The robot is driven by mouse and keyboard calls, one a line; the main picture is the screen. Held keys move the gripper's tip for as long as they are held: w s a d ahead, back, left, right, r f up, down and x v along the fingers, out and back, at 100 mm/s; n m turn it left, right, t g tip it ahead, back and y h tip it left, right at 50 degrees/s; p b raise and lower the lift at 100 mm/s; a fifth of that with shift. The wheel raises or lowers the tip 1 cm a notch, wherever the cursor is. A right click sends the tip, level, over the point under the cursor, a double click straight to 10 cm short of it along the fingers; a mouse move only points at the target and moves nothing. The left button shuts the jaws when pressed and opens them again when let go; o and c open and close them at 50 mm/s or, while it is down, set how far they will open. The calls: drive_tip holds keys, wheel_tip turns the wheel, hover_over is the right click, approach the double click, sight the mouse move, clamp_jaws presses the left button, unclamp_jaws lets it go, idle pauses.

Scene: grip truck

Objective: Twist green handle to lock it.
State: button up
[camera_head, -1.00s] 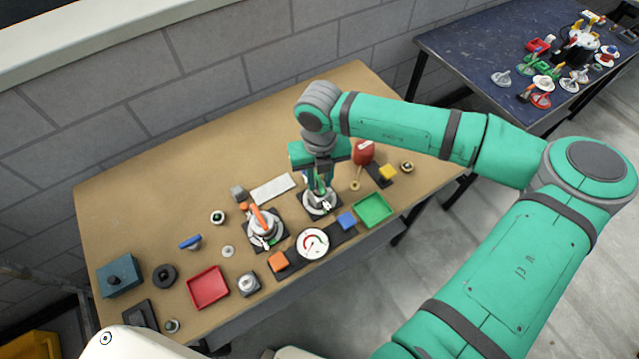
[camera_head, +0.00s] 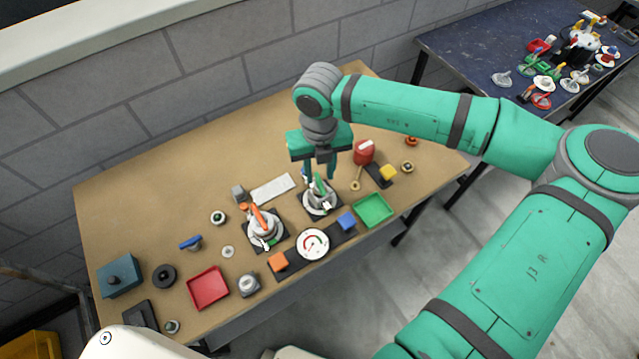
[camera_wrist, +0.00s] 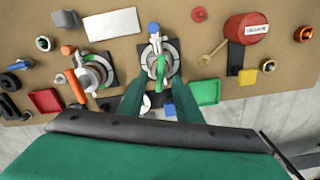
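The green handle (camera_head: 320,187) sits on a grey round fixture on a black square base, near the middle of the brown table. In the wrist view the green handle (camera_wrist: 160,72) points roughly toward the gripper, with a blue knob (camera_wrist: 154,28) at the fixture's far side. My gripper (camera_head: 320,178) is above the fixture, pointing down. In the wrist view its two green fingers (camera_wrist: 160,103) are spread apart on either side of the handle's near end, with nothing held. Whether either finger touches the handle cannot be told.
A similar fixture with an orange handle (camera_head: 258,218) stands close at the left. A white gauge (camera_head: 312,242), a blue block (camera_head: 346,221) and a green tray (camera_head: 373,210) lie in front. The table's back left is clear.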

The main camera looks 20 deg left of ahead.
sight(319, 182)
drive_tip(key=shift+a+r, duration=0.1)
drive_tip(key=shift+r, duration=0.25)
drive_tip(key=shift+d+r, duration=0.25)
drive_tip(key=shift+r, duration=0.9)
drive_tip(key=shift+s+a+r, duration=0.1)
drive_tip(key=shift+r, duration=0.3)
